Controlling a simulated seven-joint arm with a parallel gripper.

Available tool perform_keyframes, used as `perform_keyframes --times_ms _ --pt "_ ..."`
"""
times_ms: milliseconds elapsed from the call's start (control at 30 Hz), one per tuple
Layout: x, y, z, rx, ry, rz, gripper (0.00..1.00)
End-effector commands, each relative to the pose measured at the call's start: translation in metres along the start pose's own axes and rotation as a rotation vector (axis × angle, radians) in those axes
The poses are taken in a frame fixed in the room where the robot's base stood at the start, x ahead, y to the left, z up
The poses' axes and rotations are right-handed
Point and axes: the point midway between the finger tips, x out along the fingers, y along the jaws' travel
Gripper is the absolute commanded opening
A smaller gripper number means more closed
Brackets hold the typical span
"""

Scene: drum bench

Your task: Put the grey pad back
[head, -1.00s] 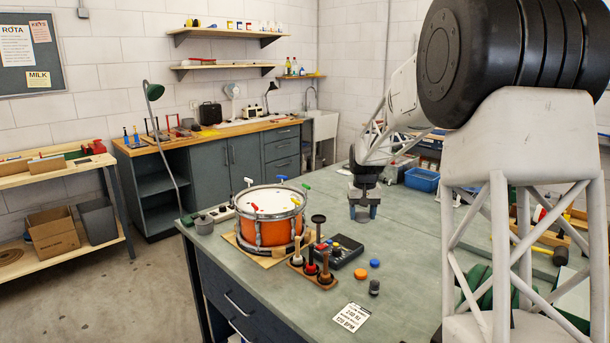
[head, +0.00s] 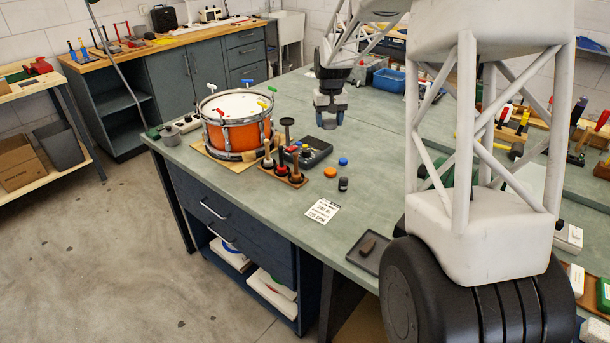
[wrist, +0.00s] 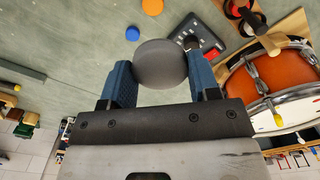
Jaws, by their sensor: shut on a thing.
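My gripper (head: 330,118) hangs over the bench, to the right of the orange drum. In the wrist view its two blue fingers (wrist: 163,83) are shut on the grey pad (wrist: 162,63), a round flat grey disc held between the fingertips. In the head view the pad is too small to make out clearly between the fingers. A blue disc (head: 343,161) and an orange disc (head: 330,172) lie on the bench nearer the camera. They also show in the wrist view, the blue disc (wrist: 133,34) and the orange disc (wrist: 152,6).
The orange drum (head: 232,137) stands left of my gripper. A black box (head: 314,153), a wooden rack (head: 293,181) of upright tools and a dark grey cylinder (head: 343,184) stand in front. A white card (head: 322,210) and a dark tray (head: 358,259) lie nearer.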

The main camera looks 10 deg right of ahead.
Motion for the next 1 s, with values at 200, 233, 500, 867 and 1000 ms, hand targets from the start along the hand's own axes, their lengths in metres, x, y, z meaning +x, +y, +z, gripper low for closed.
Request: perform_keyframes --times_ms 200,233,500,867,1000 --pt "0.033 -0.012 0.039 -0.108 -0.002 0.000 0.29" --pt "0.039 -0.014 0.046 -0.126 -0.004 -0.001 0.29" --pt "0.088 -0.030 0.111 -0.299 -0.002 -0.001 0.29" --pt "0.137 -0.044 0.188 -0.485 -0.001 -0.001 0.29" --pt "0.145 -0.046 0.201 -0.518 -0.001 -0.001 0.29"
